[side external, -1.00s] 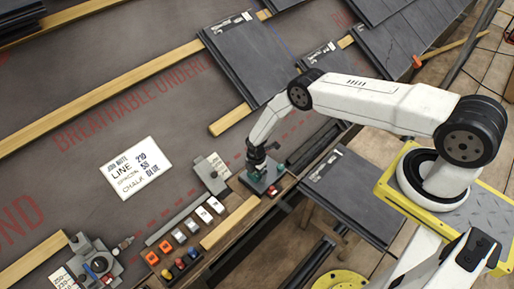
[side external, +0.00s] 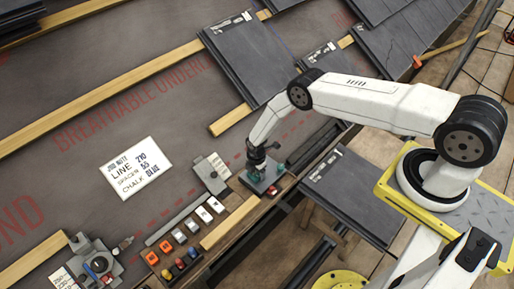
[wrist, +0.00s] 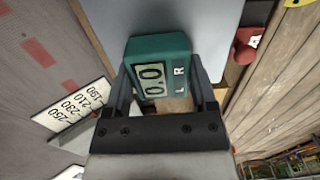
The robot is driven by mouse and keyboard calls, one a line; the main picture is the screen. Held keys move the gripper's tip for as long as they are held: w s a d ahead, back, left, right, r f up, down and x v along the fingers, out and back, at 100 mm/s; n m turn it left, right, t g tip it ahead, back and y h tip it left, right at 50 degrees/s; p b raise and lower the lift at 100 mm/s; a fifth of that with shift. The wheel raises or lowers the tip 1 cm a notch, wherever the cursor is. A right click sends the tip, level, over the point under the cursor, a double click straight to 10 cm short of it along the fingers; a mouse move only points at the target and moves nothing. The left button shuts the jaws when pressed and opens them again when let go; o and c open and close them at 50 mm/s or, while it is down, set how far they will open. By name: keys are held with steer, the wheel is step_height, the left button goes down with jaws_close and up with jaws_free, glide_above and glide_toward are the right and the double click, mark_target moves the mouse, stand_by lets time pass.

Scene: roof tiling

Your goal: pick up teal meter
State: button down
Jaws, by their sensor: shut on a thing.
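The teal meter (wrist: 160,62) has a pale display reading 0.0 and the letters L and R on its face. In the wrist view it sits between the two fingers of my gripper (wrist: 165,95), which are shut on its sides. In the side external view my gripper (side external: 257,168) points down over a grey plate (side external: 263,182) at the work's edge, and a bit of the teal meter (side external: 254,176) shows under it. The gripper hides most of the meter there. I cannot tell whether the meter still touches the plate.
A grey gauge block (side external: 212,174) with a number scale stands left of the plate. A small red thing (side external: 272,191) lies beside the plate. White and orange blocks, a wooden batten (side external: 229,222) and a white job note (side external: 139,168) lie further left. Dark slates (side external: 350,195) lie right.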

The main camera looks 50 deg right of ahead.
steer(key=shift+r, duration=0.15)
steer(key=shift+r, duration=1.5)
steer(key=s+r, duration=0.9)
steer(key=s, duration=0.5)
steer(key=shift+r, duration=0.3)
steer(key=shift+a, duration=0.1)
steer(key=a+f, duration=0.2)
steer(key=a, duration=0.6)
steer(key=shift+f, duration=0.35)
steer(key=shift+a, duration=0.1)
